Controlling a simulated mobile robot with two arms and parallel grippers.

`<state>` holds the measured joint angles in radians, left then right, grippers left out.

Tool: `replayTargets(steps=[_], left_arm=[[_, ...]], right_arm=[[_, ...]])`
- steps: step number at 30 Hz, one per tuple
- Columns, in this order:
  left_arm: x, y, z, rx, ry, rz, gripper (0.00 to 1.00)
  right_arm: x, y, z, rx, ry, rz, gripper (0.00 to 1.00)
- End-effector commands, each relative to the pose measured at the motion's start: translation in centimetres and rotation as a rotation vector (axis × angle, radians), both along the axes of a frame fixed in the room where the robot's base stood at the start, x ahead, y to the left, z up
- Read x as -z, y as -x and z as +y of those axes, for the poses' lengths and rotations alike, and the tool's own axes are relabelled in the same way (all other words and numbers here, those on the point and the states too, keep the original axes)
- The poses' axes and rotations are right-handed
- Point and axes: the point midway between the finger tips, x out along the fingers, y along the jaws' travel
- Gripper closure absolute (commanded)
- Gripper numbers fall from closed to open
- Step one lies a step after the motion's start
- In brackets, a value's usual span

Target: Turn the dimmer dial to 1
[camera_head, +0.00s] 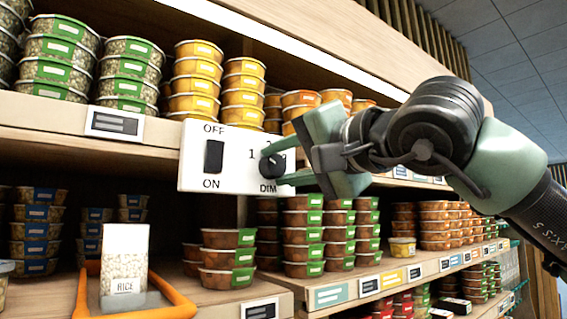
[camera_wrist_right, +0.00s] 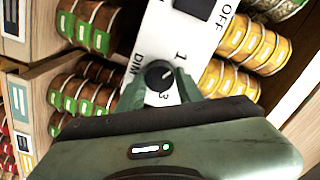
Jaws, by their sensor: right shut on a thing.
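The black dimmer dial (camera_head: 273,163) sits on a white switch panel (camera_head: 228,183) fixed at the shelf front. The figure 1 is printed to its left and DIM below it. In the right wrist view the dial (camera_wrist_right: 159,76) shows a white pointer mark, with 1 and 3 printed near it. My right gripper (camera_head: 284,165) comes in from the right and is shut on the dial, one finger on each side; its fingers also show in the right wrist view (camera_wrist_right: 160,88). A black OFF/ON switch (camera_head: 214,157) is left of the dial. My left gripper is not in view.
Shelves hold stacked food tubs, with yellow tubs (camera_head: 243,95) just above the panel and green-labelled tubs (camera_head: 303,235) below. A RICE packet (camera_head: 124,268) stands at an orange-edged tray (camera_head: 177,303) at lower left. A price tag (camera_head: 114,123) is left of the panel.

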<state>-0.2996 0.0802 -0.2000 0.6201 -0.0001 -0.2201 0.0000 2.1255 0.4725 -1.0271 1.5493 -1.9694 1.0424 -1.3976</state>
Motion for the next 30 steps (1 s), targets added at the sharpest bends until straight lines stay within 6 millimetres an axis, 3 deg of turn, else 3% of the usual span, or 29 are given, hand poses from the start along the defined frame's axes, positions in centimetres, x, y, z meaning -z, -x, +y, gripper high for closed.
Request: replayTargets(steps=[6, 7, 9, 20, 30], left_arm=[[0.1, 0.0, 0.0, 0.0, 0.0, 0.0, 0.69], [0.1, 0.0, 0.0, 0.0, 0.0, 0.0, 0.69], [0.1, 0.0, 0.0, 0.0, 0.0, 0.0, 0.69], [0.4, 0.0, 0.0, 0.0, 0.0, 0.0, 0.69], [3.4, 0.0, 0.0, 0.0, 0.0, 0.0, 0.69]], right_arm=[[0.5, -0.1, 0.2, -0.001, 0.009, 0.007, 1.0], [0.5, -0.1, 0.2, -0.001, 0.009, 0.007, 0.56], [0.4, -0.1, 0.2, -0.001, 0.007, 0.007, 0.43], [0.3, 0.3, -0.2, 0.001, 0.002, 0.002, 0.43], [0.6, 4.7, -3.4, 0.001, 0.003, 0.001, 0.43]])
